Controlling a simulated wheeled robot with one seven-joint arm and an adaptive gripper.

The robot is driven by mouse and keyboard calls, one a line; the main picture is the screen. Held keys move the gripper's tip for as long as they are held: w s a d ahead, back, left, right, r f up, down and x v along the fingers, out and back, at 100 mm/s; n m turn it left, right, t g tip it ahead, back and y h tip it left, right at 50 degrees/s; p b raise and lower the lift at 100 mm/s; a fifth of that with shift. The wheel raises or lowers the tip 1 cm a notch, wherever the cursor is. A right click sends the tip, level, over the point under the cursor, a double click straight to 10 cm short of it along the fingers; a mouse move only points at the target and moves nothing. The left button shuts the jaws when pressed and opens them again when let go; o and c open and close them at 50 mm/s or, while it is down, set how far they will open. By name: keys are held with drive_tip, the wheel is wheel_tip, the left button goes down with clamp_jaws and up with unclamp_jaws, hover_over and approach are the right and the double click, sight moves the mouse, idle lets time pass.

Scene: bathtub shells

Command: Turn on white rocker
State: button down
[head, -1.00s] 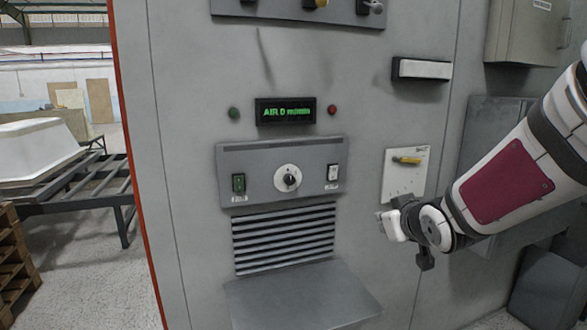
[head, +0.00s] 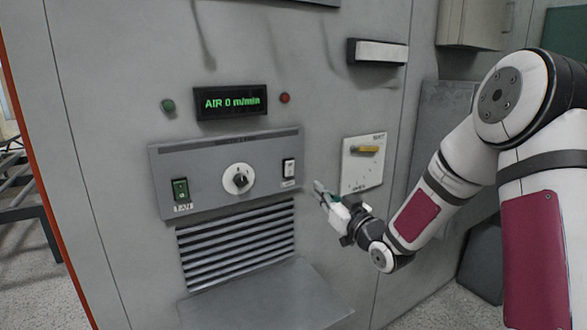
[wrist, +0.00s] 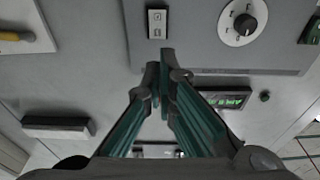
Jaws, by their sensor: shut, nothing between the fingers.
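The white rocker (head: 289,168) is a small white switch in a dark frame at the right end of the grey control panel (head: 215,208). In the wrist view the white rocker (wrist: 157,23) is at the top, just beyond the fingertips, and that view looks upside down. My gripper (head: 319,187) is shut and empty, to the right of and a little below the rocker in the head view. In the wrist view my gripper (wrist: 164,60) points toward the rocker, and I see no contact. Which way the rocker is tipped is hard to tell.
A round knob (head: 238,179) and a green rocker (head: 181,189) share the panel. A display (head: 231,102) above reads "AIR 0 m/min". A plate with a yellow handle (head: 365,149) is right of the panel. A ledge (head: 262,295) juts out below the vents.

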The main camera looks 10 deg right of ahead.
sight(289, 162)
drive_tip(key=shift+w, duration=0.15)
drive_tip(key=x, duration=1.3)
drive_tip(key=shift+w+a+r+p, duration=0.15)
drive_tip(key=shift+w+p, duration=0.15)
drive_tip(key=shift+w+a+r+g, duration=0.15)
drive_tip(key=shift+w+r+g, duration=0.2)
drive_tip(key=shift+g, duration=0.15)
drive_tip(key=shift+w+r+g+h, duration=0.2)
drive_tip(key=shift+g+h, duration=0.1)
drive_tip(key=shift+g, duration=0.2)
drive_tip(key=shift+r, duration=0.1)
drive_tip(key=shift+s, duration=0.1)
